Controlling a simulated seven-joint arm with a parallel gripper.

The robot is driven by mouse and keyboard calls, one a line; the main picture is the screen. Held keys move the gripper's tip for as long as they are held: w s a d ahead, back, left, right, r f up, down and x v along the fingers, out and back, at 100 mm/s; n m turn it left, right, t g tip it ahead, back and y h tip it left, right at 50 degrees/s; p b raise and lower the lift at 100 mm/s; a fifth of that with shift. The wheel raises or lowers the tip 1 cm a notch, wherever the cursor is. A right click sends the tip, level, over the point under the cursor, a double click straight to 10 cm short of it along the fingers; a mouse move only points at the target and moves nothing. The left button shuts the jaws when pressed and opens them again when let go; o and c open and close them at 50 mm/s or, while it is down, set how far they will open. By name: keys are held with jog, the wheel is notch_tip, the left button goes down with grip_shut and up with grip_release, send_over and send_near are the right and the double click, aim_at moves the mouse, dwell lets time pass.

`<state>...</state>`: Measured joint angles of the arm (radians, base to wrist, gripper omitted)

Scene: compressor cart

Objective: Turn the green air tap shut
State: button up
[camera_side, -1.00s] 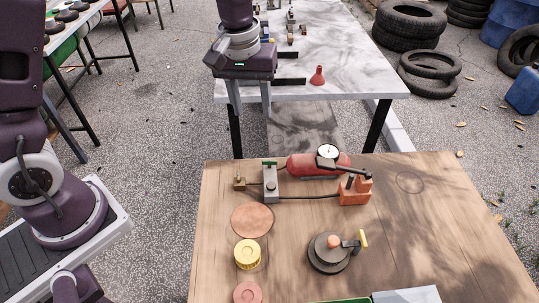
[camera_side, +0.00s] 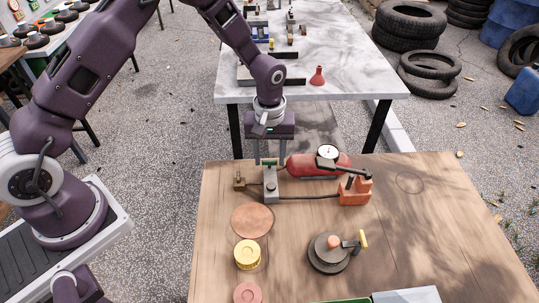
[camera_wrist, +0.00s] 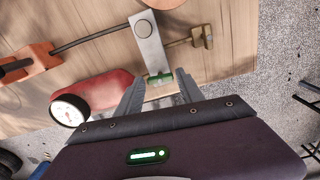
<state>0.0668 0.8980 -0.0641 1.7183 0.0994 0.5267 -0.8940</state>
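The green air tap (camera_side: 269,162) is a short green bar at the far end of an upright-looking grey block (camera_side: 271,186) on the wooden table. In the wrist view the green tap (camera_wrist: 160,79) lies crosswise at the end of the grey block (camera_wrist: 148,42). My gripper (camera_side: 270,157) is over the table's far edge, pointing down at the tap. Its fingers are open, one on each side of the tap, with gaps visible in the wrist view. I cannot tell how far the fingertips are above it or beyond it.
An orange clamp-like block (camera_side: 355,190) joins the grey block by a dark hose. A brass fitting (camera_side: 240,182) is to the left. A yellow knob (camera_side: 247,254) sits nearer.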

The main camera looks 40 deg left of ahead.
grip_shut()
jog(key=shift+m, duration=0.4)
jog(key=m, duration=0.7)
jog(key=shift+m, duration=0.3)
jog(key=m, duration=0.4)
jog(key=shift+m, duration=2.3)
